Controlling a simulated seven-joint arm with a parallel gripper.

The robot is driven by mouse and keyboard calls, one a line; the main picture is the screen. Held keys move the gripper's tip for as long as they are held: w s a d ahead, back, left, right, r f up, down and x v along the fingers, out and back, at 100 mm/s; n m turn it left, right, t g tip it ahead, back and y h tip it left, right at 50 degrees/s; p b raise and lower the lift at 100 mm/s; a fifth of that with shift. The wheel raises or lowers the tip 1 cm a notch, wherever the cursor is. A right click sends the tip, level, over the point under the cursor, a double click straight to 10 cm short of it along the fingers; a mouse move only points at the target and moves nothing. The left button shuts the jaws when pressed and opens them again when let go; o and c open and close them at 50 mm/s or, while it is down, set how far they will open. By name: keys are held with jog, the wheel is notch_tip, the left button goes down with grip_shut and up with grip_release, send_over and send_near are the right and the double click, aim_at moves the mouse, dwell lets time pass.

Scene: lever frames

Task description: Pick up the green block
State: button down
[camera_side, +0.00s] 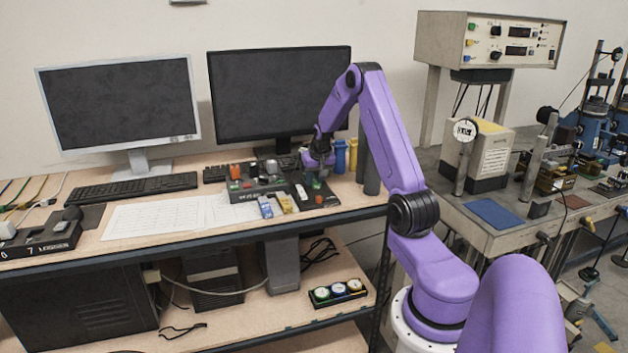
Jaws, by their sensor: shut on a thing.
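My gripper (317,174) points down over the right part of a dark board (322,201) on the wooden desk. A small green block (317,184) shows right under the fingertips, at or just above the board. My gripper is shut on it, though the fingers are small and partly hidden by the purple wrist. I cannot tell whether the block is clear of the board.
The board also carries red, white and grey pieces. A blue-grey block (265,207) and a yellow block (285,202) lie at its front. Blue and yellow cylinders (340,156) stand behind. A monitor (279,95) and keyboard (132,188) are near. Paper sheets (160,218) lie left.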

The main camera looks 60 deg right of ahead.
jog(key=shift+r, duration=0.35)
jog(key=shift+s+a+r, duration=0.1)
jog(key=shift+r, duration=0.05)
jog(key=shift+s+a, duration=0.25)
jog(key=shift+a, duration=0.05)
jog(key=shift+s+a, duration=1.05)
jog(key=shift+s, duration=0.05)
notch_tip(320, 180, up, 14)
jog(key=w+d, duration=0.1)
jog(key=shift+s+a, duration=0.75)
